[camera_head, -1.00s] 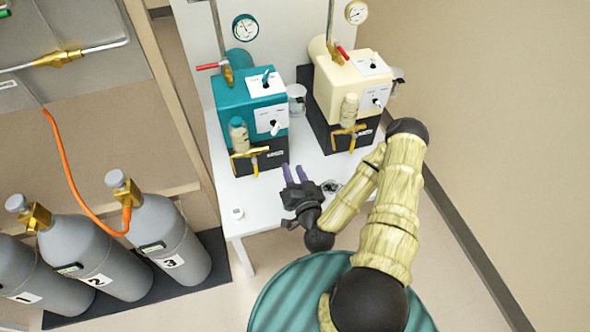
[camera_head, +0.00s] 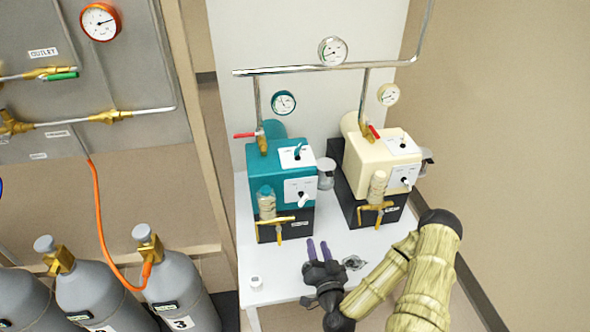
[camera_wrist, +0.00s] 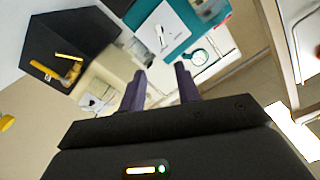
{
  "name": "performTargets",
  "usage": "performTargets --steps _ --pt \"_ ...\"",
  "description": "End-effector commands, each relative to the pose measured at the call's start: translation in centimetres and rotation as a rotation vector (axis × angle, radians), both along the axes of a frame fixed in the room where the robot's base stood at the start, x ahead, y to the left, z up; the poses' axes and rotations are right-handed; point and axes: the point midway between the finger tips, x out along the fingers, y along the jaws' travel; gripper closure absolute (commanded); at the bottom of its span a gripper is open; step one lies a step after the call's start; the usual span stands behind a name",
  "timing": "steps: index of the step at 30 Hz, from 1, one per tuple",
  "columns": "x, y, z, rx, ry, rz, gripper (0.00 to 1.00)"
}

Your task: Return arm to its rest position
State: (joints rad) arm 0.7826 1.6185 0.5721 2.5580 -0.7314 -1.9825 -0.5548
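My gripper (camera_head: 318,250) is over the front part of the white table (camera_head: 290,285), in front of the two pumps. Its two purple fingers are spread apart with nothing between them; they also show in the wrist view (camera_wrist: 160,88). My arm, in a pale yellow sleeve, comes in from the lower right and is bent at the elbow. The teal pump (camera_head: 278,165) and the cream pump (camera_head: 375,155) stand behind my gripper, clear of it. Both also show in the wrist view, the teal one (camera_wrist: 188,15) at the top.
Grey cylinders (camera_head: 180,297) stand at lower left, with an orange hose (camera_head: 98,215) rising to a wall panel (camera_head: 120,75). A pipe with a gauge (camera_head: 332,50) runs above the pumps. Open floor lies right.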

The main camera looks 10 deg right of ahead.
Motion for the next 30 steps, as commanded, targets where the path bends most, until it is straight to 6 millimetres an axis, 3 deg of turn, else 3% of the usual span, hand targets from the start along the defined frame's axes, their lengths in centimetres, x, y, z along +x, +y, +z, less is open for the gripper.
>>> performTargets --steps 8,18,23,30 --pt "0.5 1.2 0.4 -0.046 0.027 0.083 0.67" --pt "1.4 4.9 0.4 -0.296 0.263 0.443 0.67" --pt "1.2 5.1 0.7 -0.414 0.409 0.552 0.67" --pt "0.5 3.8 2.5 -0.561 0.637 0.620 0.67"
